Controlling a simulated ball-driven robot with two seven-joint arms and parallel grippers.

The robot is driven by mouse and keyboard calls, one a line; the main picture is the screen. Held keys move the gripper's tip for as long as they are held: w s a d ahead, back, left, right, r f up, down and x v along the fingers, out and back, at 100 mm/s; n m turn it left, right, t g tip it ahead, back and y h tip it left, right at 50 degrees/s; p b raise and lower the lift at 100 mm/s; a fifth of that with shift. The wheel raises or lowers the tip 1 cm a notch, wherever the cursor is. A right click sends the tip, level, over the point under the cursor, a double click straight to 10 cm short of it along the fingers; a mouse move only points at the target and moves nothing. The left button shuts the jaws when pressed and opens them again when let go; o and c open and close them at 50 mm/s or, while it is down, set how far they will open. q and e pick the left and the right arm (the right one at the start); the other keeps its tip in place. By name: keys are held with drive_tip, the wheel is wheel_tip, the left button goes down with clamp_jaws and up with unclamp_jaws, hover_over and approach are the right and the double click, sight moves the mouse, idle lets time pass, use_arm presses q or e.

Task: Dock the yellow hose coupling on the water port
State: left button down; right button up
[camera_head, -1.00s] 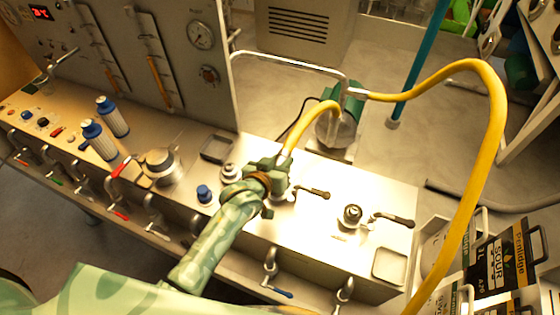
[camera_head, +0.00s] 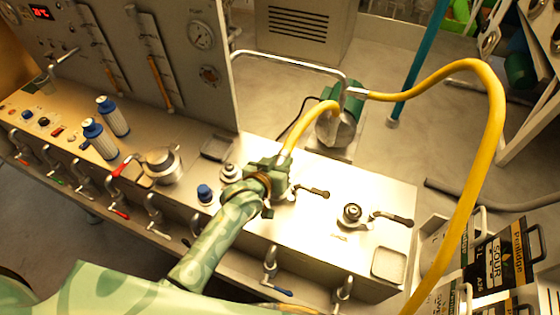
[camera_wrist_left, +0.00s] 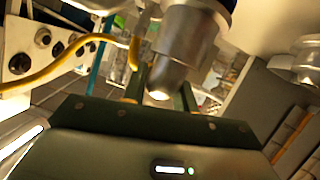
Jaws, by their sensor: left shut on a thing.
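My left gripper (camera_head: 270,176) is over the bright metal deck of the bench and shut on the end of the yellow hose (camera_head: 308,120). The hose rises from the jaws toward the green pump (camera_head: 335,125). The coupling itself is hidden by the jaws in the head view. In the left wrist view a silver round-ended metal piece (camera_wrist_left: 180,65) shows between the green fingers. A port with a black-handled lever (camera_head: 313,192) is beside the gripper, mostly covered by it. I cannot tell whether the coupling touches that port. My right gripper is not in view.
Another fitting (camera_head: 351,213) with a lever (camera_head: 393,217) stands to the right. A metal fitting (camera_head: 230,172) and a blue cap (camera_head: 205,193) stand close left of the gripper. Black-labelled boxes (camera_head: 500,258) stand at lower right.

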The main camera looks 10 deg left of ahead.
use_arm(q)
drive_tip(key=shift+f, duration=0.35)
drive_tip(key=c, duration=1.4)
unclamp_jaws()
drive_tip(key=shift+f, duration=0.15)
drive_tip(key=shift+s+a+r, duration=0.1)
drive_tip(key=shift+s+r, duration=0.1)
drive_tip(key=shift+s, duration=0.05)
drive_tip(key=p+v, duration=0.9)
drive_tip(key=v, duration=0.1)
drive_tip(key=shift+s, duration=0.25)
